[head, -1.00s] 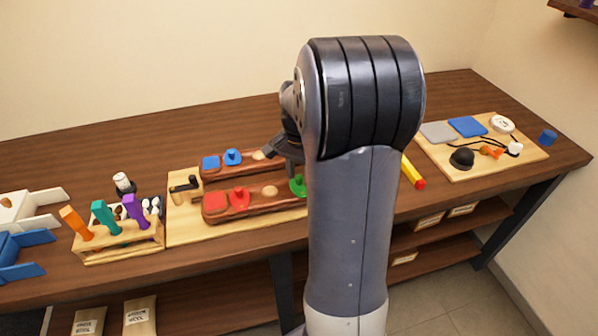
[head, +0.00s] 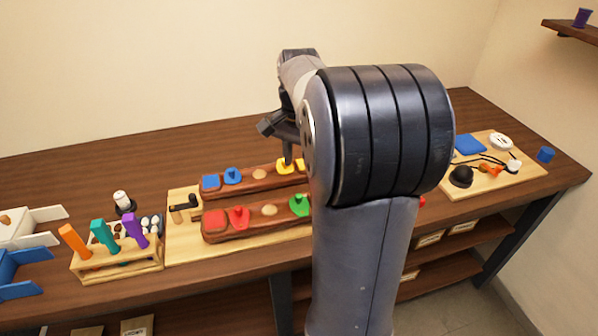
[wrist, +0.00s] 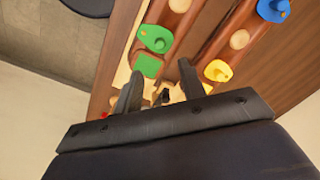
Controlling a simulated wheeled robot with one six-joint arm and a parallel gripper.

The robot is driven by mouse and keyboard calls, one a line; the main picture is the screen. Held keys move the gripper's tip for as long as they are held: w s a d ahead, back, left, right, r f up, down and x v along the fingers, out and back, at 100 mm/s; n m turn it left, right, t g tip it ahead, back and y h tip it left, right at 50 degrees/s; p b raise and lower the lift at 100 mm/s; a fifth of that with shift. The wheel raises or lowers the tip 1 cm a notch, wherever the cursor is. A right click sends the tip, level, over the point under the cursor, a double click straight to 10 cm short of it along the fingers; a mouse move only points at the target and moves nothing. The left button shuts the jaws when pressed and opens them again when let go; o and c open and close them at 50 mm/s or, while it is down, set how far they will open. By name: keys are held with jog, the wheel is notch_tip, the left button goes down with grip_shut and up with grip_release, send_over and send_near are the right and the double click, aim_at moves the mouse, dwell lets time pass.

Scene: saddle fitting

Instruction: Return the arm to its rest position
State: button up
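My gripper (head: 270,126) is raised above the back of the workbench, over the far wooden rail, clear of the parts. In the wrist view its two fingers (wrist: 158,84) stand apart with nothing held between them. Below it are two reddish-brown rails on a pale board (head: 185,245). The near rail (head: 222,234) carries red pieces, a wooden dome and a green piece (head: 300,205). The far rail (head: 212,194) carries blue pieces, a dome and a yellow piece (head: 287,165). My arm hides the rails' right ends in the head view.
A wooden rack (head: 117,264) with orange, teal and purple handles stands at left. White and blue trays (head: 22,262) lie farther left. A second board (head: 500,184) with a black knob and cords is at right. The bench's back (head: 130,158) is clear.

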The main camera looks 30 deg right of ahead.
aim_at(299, 195)
jog(key=shift+r, duration=0.3)
notch_tip(299, 195, down, 11)
jog(key=shift+r, duration=0.1)
jog(key=shift+a, duration=0.1)
dwell(0.3)
dwell(0.5)
